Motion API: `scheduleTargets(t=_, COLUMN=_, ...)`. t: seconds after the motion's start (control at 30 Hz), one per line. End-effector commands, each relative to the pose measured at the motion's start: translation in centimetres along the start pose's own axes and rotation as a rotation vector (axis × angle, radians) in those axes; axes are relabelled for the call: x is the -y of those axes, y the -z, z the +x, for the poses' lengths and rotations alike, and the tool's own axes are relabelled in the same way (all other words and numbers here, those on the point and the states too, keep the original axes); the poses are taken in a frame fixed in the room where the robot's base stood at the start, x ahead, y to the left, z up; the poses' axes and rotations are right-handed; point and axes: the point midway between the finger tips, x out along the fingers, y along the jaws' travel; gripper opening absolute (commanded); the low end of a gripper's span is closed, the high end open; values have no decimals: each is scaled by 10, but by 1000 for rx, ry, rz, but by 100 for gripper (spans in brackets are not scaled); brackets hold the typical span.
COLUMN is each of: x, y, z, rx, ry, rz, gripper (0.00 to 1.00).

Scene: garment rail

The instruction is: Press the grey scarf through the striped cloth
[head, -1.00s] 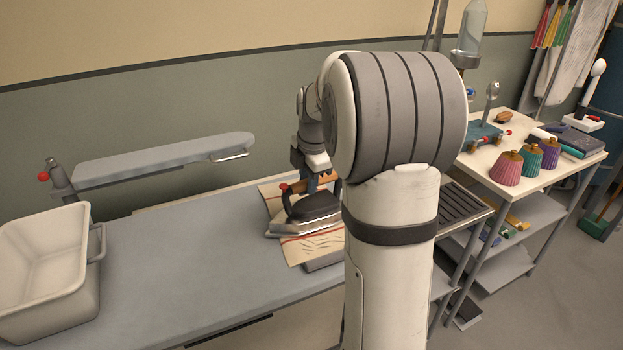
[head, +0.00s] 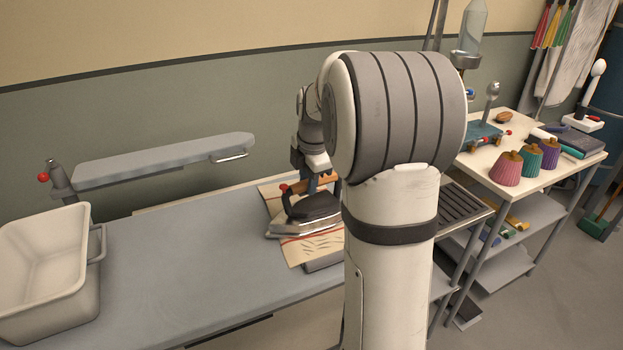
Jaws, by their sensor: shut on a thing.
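My gripper (head: 318,181) is shut on the iron (head: 308,217), around its brown handle. The iron has a dark body and a metal sole. It rests on or just above the striped cloth (head: 316,248), which is cream with red stripes and lies on the grey ironing table. I cannot tell if the sole touches the cloth. A small grey edge (head: 324,262) shows under the cloth's front, perhaps the grey scarf. My arm hides the right side of the cloth.
A cream basket (head: 42,265) stands at the left end of the ironing table (head: 190,265). A narrow sleeve board (head: 165,160) juts over the back. A side table (head: 478,165) at the right holds coloured spools and tools. The table's middle is clear.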

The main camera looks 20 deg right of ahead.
Motion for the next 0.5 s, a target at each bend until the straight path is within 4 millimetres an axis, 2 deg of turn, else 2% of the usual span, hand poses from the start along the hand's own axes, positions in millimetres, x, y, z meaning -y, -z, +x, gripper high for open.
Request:
scheduleTargets(t=0.3, x=-5, y=-1, z=-20, rx=3, ry=-9, rz=0, gripper=0)
scheduleTargets(t=0.5, x=-3, y=0, z=-22, rx=4, ry=-10, rz=0, gripper=0)
